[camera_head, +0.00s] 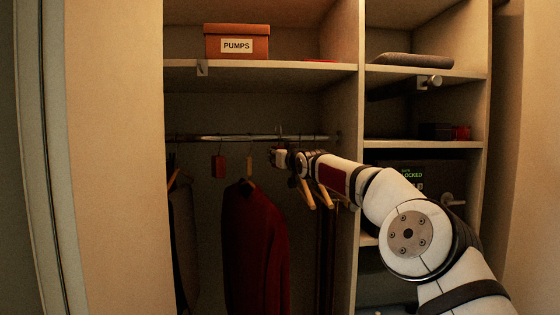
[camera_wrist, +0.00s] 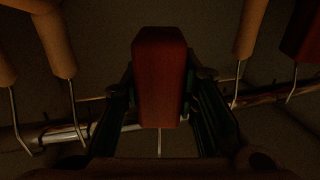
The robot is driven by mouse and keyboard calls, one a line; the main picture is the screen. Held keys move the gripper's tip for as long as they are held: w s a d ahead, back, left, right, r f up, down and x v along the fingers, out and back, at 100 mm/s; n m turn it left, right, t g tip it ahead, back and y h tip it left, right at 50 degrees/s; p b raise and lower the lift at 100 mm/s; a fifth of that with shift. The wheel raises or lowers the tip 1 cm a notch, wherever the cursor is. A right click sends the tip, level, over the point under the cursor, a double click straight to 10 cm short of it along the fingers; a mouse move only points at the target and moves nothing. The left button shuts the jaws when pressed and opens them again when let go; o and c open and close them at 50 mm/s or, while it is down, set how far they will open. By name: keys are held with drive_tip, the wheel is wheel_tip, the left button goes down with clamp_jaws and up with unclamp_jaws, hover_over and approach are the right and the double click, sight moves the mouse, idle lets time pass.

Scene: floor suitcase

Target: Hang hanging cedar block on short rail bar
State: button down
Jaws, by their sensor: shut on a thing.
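My gripper (camera_head: 277,156) is at the hanging rail (camera_head: 215,138) in the left bay, right of the dark red garment. In the wrist view my gripper (camera_wrist: 160,92) is shut on a reddish-brown block (camera_wrist: 160,65), its fingers on both sides. A thin wire (camera_wrist: 160,143) runs from the block's lower end in that picture. The rail (camera_wrist: 70,130) crosses behind the fingers; whether the wire touches it I cannot tell. A separate small red block (camera_head: 218,166) hangs from the rail further left. A short bar (camera_head: 430,81) shows under a shelf in the right bay.
Wooden hangers (camera_head: 305,193) hang just right of my gripper and flank it in the wrist view (camera_wrist: 57,40). A dark red garment (camera_head: 252,250) hangs below. A PUMPS box (camera_head: 236,42) stands on the upper shelf. The divider (camera_head: 345,110) separates the bays.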

drive_tip(key=shift+w+d+f, duration=0.15)
drive_tip(key=shift+w+f, duration=0.05)
drive_tip(key=shift+w, duration=0.25)
drive_tip(key=shift+w+f+b, duration=0.25)
drive_tip(key=shift+f+b, duration=0.25)
drive_tip(key=shift+f, duration=0.05)
drive_tip(key=shift+w+f+b, duration=0.2)
drive_tip(key=shift+f+b, duration=0.25)
drive_tip(key=shift+f, duration=0.05)
drive_tip(key=shift+f+b, duration=0.3)
drive_tip(key=shift+b, duration=0.1)
drive_tip(key=c, duration=1.2)
unclamp_jaws()
drive_tip(key=shift+s, duration=0.1)
